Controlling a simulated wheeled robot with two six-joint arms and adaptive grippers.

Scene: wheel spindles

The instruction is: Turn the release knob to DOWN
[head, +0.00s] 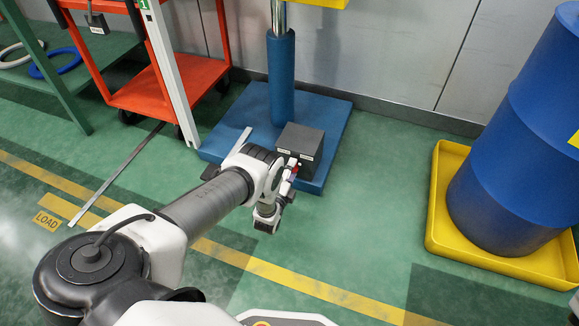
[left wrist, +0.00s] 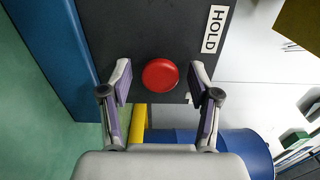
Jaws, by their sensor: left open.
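The release knob (left wrist: 160,75) is a round red cap on the dark face of a box, seen face-on in the left wrist view. A white HOLD label (left wrist: 213,29) is on the same face, up and right of the knob. In the head view the dark grey box (head: 300,140) sits at the blue column's foot, and a little red shows by my gripper. My left gripper (head: 291,172) is open, its fingertips (left wrist: 160,80) on either side of the knob with gaps to both. A DOWN label is not visible. My right gripper is not in view.
The box stands on a blue base plate (head: 340,115) with a blue column (head: 281,75). A red cart (head: 170,85) is at left. A blue drum (head: 510,170) stands in a yellow tray (head: 445,190) at right. Green floor between base and tray is clear.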

